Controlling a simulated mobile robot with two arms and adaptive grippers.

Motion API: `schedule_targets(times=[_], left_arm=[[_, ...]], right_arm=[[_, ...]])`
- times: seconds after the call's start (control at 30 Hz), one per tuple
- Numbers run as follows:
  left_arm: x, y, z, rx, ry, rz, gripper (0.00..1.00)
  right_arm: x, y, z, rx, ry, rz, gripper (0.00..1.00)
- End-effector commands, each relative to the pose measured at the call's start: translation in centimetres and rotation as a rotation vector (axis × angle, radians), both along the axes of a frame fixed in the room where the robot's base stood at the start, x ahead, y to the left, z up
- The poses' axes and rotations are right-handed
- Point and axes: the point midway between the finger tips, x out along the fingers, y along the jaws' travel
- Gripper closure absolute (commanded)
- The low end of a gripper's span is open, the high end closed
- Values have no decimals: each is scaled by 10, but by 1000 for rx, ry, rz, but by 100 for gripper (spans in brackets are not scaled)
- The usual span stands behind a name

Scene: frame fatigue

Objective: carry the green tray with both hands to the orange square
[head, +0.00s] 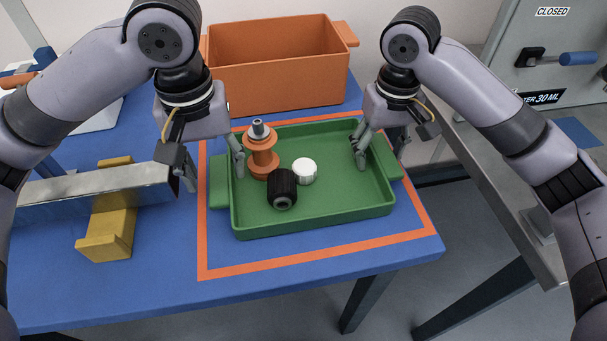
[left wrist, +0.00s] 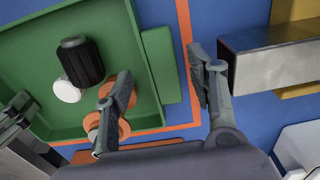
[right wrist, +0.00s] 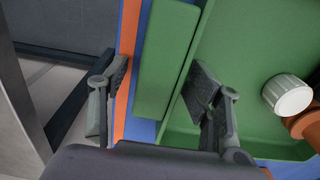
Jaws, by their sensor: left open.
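The green tray (head: 330,217) lies flat on the blue table inside the outline of the orange square (head: 315,257). It holds an orange spool-like part (head: 262,160), a black ribbed knob (head: 282,190) and a white cap (head: 305,171). My left gripper (head: 215,178) is open at the tray's left end. In the left wrist view its fingers (left wrist: 160,90) stand apart, on either side of the tray's end wall and handle. My right gripper (head: 380,157) is open at the right end. In the right wrist view its fingers (right wrist: 157,90) stand apart around the handle (right wrist: 165,65).
An orange bin (head: 280,80) stands behind the tray. A metal bar (head: 95,193) on a yellow block (head: 105,240) lies left of my left gripper, close to its outer finger. The table's right edge is close to the tray. A grey bench (head: 500,200) stands beyond a gap.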

Motion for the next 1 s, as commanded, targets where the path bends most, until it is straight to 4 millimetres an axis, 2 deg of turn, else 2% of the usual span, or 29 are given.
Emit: schedule_targets(times=[0.2, 0.43, 0.57, 0.8, 1.0], left_arm=[[-3, 0, 26, 5, -11, 5, 48], [-4, 0, 34, 6, -13, 8, 48], [-4, 0, 34, 6, -13, 8, 48], [-4, 0, 34, 6, -13, 8, 48], [-4, 0, 34, 6, -14, 8, 48]], right_arm=[[-2, -2, -3, -10, 12, 0, 48], [-2, -3, 4, -11, 11, 1, 48], [-1, -2, 25, -9, 4, -1, 48], [0, -2, 75, -7, 0, -3, 48], [0, -1, 107, -5, -1, -3, 48]])
